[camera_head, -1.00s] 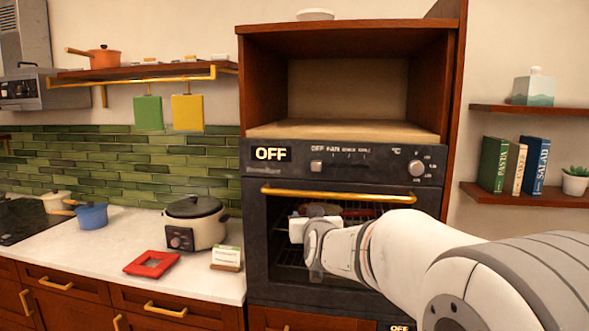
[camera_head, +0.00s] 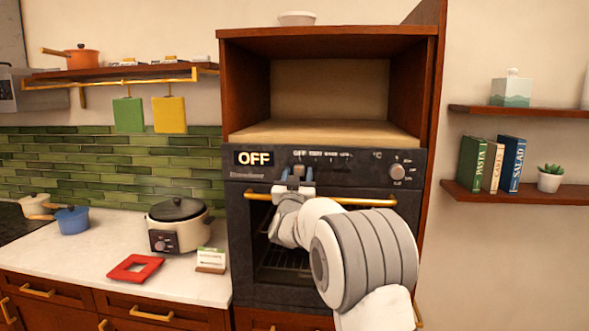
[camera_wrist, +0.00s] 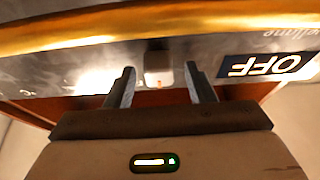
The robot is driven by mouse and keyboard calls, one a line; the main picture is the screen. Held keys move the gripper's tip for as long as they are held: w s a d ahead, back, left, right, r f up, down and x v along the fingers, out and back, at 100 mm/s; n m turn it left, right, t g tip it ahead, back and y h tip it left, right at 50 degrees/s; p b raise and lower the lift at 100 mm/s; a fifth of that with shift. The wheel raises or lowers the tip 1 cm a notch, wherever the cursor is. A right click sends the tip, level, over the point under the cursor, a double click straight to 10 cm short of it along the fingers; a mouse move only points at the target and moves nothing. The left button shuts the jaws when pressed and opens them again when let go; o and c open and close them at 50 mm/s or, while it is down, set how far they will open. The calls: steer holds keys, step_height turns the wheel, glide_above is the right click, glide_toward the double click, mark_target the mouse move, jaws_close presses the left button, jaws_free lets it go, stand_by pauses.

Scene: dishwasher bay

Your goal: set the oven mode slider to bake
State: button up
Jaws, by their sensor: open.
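The oven (camera_head: 330,163) has a dark control panel with a lit display (camera_head: 253,158) reading OFF. The mode slider's pale square knob (camera_head: 298,169) sits at the left end of its printed labels, under OFF; the other labels are too small to read surely. My gripper (camera_head: 297,177) is open in front of the panel, its fingers to either side of the knob. In the wrist view, the knob (camera_wrist: 158,69) shows between the two spread fingertips, with a gap on each side. The display (camera_wrist: 266,66) appears upside down there.
The gold oven door handle (camera_head: 365,202) runs just below the panel, close to my wrist. A round dial (camera_head: 397,172) is on the panel's right. An empty wooden niche (camera_head: 330,95) is above. A cooker (camera_head: 178,222) stands on the left counter.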

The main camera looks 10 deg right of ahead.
steer(key=shift+w+d+r, duration=0.1)
steer(key=shift+w+r, duration=0.05)
steer(key=shift+w, duration=0.2)
steer(key=shift+c, duration=0.4)
jaws_close()
